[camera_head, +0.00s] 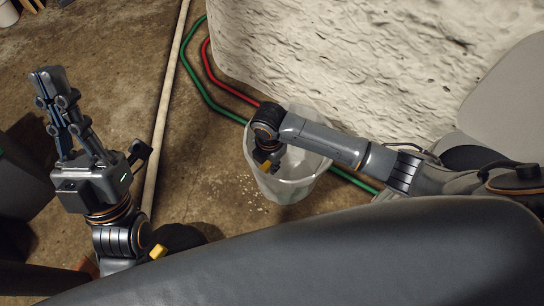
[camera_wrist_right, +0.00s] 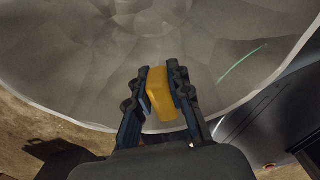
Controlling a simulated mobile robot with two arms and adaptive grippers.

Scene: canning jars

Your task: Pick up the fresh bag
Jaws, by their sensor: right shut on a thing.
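A green hose (camera_head: 205,97) and a red hose (camera_head: 226,86) run along the floor by the wall (camera_head: 370,65) behind the bin. A pale pipe (camera_head: 168,90) crosses the floor between my grippers. A small yellow thing (camera_head: 158,252) lies near my left wrist.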

